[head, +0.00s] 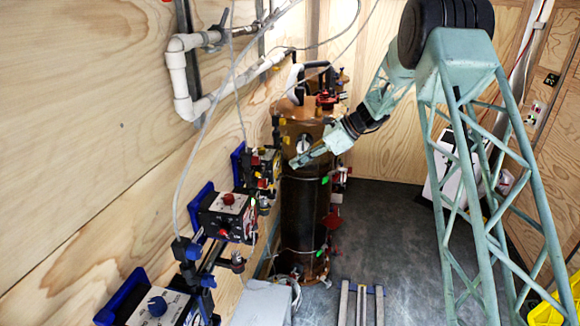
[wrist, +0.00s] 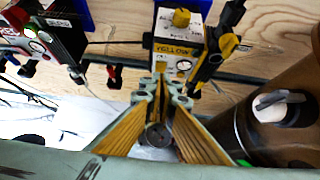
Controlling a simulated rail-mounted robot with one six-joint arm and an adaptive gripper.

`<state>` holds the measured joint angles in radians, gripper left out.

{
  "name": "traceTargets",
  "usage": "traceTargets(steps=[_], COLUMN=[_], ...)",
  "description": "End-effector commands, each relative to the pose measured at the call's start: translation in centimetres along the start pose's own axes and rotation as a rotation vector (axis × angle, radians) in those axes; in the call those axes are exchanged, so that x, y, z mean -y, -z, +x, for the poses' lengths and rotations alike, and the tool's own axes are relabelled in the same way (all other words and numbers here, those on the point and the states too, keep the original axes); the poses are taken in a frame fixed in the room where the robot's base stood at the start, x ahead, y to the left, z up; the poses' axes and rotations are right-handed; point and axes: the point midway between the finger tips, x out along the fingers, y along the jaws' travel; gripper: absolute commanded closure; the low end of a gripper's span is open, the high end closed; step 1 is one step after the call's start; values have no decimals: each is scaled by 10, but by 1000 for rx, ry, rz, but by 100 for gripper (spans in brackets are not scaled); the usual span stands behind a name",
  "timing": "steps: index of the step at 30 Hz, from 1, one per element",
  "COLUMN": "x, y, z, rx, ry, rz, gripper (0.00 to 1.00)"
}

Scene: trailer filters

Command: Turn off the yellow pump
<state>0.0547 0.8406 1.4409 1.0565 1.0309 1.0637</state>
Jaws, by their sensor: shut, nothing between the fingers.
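The yellow pump (wrist: 178,38) is at the top middle of the wrist view, a white-faced box labelled YELLOW. It has a yellow knob (wrist: 181,18) on its face and a small round part (wrist: 183,65) below the label. In the head view the yellow pump (head: 264,166) is the farthest of the wall pumps, just left of the brown tank. My gripper (wrist: 161,84) is shut and empty, its fingertips just in front of the pump's lower face. I cannot tell whether they touch it. In the head view my gripper (head: 292,164) points left at the pump, and the fingertips partly hide its lower edge.
The red-knobbed pump (head: 228,215) and the blue-knobbed pump (head: 158,305) are mounted nearer along the left wall. The brown tank (head: 304,215) stands close beside my gripper. Pipes and cables run along the wall (head: 90,110).

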Motion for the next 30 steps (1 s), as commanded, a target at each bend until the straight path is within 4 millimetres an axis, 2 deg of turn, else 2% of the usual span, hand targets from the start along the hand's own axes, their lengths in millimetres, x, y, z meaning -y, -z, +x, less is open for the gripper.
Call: traceTargets(steps=[9, 15, 21, 30], x=[0, 0, 0, 0], y=[-10, -13, -14, -15], z=[-47, -66, -74, -75], rx=[0, 0, 0, 0], ry=[1, 1, 0, 0], rz=[-1, 1, 1, 0], gripper=[100, 100, 100, 100])
